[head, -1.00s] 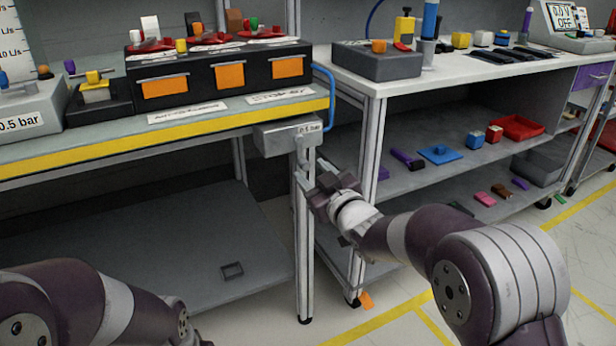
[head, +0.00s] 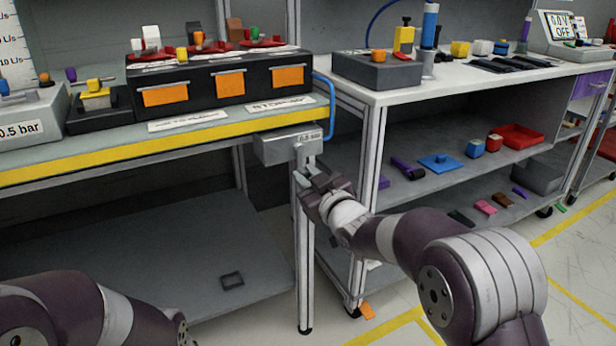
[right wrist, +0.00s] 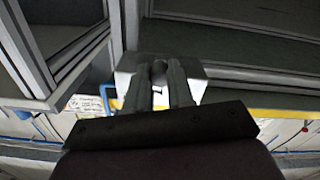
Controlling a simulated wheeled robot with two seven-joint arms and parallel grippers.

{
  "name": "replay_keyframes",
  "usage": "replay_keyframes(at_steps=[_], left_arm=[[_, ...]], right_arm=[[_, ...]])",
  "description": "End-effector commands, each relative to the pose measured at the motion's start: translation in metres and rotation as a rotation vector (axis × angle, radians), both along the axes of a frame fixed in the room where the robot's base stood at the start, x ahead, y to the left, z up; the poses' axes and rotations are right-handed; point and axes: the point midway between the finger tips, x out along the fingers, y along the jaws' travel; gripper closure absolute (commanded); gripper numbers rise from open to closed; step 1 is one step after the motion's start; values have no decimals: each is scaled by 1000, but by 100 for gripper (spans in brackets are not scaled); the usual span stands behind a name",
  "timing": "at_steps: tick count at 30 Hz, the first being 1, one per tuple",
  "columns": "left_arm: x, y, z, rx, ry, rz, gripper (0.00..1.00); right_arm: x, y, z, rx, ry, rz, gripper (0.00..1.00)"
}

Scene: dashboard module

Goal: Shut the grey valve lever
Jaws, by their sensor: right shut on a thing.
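The grey valve lever (head: 305,156) hangs down from the front of a grey valve box (head: 275,149) labelled "0.5 bar", mounted under the right front corner of the left bench. My right gripper (head: 307,176) is at the lever's lower part and shut on it. The fingers hide much of the lever. In the right wrist view, my fingers (right wrist: 159,80) close around the lever's dark end (right wrist: 159,70), with the valve box (right wrist: 192,80) behind. My left arm shows at the lower left, but its gripper is out of view.
The bench's yellow front edge (head: 130,152) runs just above the valve box, and a bench leg (head: 305,270) stands below it. A blue hose (head: 331,100) loops beside the box. The white bench (head: 455,80) with a loaded lower shelf stands to the right.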

Motion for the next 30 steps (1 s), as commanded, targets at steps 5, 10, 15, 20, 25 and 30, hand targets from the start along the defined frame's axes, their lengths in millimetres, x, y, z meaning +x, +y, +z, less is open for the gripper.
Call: replay_keyframes(at_steps=[5,10,15,20,25,30], left_arm=[[0,0,10,0,0,0,57],[0,0,23,0,0,0,57],[0,0,36,0,0,0,57],[0,0,48,0,0,0,57],[0,0,61,0,0,0,57],[0,0,73,0,0,0,57]], right_arm=[[-2,4,3,73,37,1,100],[-5,10,4,192,99,0,100],[-8,17,7,337,170,0,100],[-12,23,10,474,237,0,100],[-14,29,16,620,308,0,100],[-17,34,21,764,379,0,100]])
